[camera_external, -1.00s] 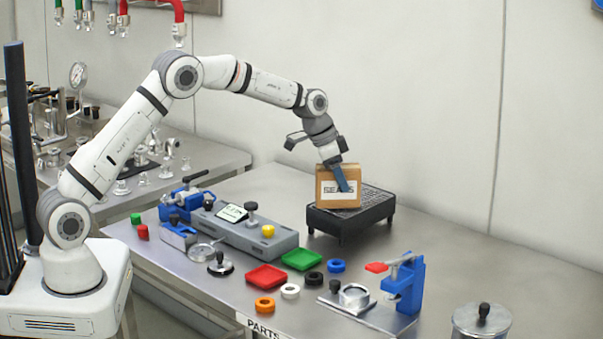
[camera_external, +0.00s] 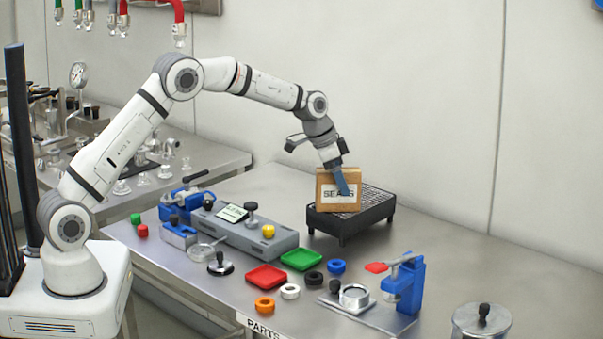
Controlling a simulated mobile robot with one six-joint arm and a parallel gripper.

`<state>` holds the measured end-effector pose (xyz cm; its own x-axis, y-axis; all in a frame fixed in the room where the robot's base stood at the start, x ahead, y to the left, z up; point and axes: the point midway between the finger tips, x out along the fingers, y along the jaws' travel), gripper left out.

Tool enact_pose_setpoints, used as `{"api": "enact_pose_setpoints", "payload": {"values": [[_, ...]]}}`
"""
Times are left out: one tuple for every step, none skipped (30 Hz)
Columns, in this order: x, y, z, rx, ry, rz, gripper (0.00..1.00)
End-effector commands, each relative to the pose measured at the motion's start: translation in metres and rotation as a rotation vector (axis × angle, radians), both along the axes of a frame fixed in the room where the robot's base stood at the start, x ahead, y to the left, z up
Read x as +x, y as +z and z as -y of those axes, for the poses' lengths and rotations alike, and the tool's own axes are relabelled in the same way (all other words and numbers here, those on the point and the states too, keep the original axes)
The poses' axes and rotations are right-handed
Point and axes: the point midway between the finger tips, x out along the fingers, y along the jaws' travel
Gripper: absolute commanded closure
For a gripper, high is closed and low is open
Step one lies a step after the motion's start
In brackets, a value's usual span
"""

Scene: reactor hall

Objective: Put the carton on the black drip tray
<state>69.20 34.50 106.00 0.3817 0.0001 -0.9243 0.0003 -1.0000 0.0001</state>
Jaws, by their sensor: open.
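The carton (camera_external: 328,202) is a small brown box with a white label reading "SEALS". It stands upright on the black drip tray (camera_external: 382,205), toward the tray's left side. The tray is a low black stand with a grated top and short legs on the steel table. My gripper (camera_external: 345,190) points down at the carton, with one blue finger in front of its labelled face. The jaws are open around the carton. The other finger is hidden behind it.
A grey fixture with a yellow knob (camera_external: 268,231) lies left of the drip tray. A green tray (camera_external: 301,259), a red tray (camera_external: 266,277) and several coloured rings lie in front. A blue clamp stand (camera_external: 406,285) stands at the right front. The table behind the drip tray is clear.

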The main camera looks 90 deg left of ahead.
Motion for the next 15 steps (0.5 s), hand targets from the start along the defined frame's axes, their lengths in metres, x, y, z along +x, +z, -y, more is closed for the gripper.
{"api": "enact_pose_setpoints", "payload": {"values": [[0.0, 0.009, 0.0, 0.0, 0.0, 0.0, 0.26], [0.0, 0.012, 0.0, 0.001, 0.0, 0.001, 0.26], [-0.004, 0.016, -0.001, 0.003, 0.001, 0.004, 0.26], [-0.006, 0.022, -0.001, 0.003, 0.001, 0.005, 0.26], [-0.009, 0.027, -0.001, 0.003, 0.001, 0.004, 0.26], [-0.013, 0.036, -0.001, 0.004, 0.002, 0.005, 0.26], [-0.016, 0.043, -0.001, 0.003, 0.001, 0.004, 0.26], [-0.018, 0.05, -0.001, 0.004, 0.002, 0.005, 0.26], [-0.022, 0.058, -0.001, 0.003, 0.001, 0.004, 0.26], [-0.025, 0.064, -0.001, 0.004, 0.002, 0.004, 0.26], [-0.027, 0.071, -0.001, 0.004, 0.002, 0.004, 0.26], [-0.03, 0.078, -0.001, 0.003, 0.001, 0.004, 0.26], [-0.032, 0.084, -0.001, 0.003, 0.001, 0.004, 0.26], [-0.035, 0.089, 0.0, 0.003, 0.0, 0.003, 0.26], [-0.037, 0.095, 0.0, 0.002, 0.0, 0.003, 0.26]]}}
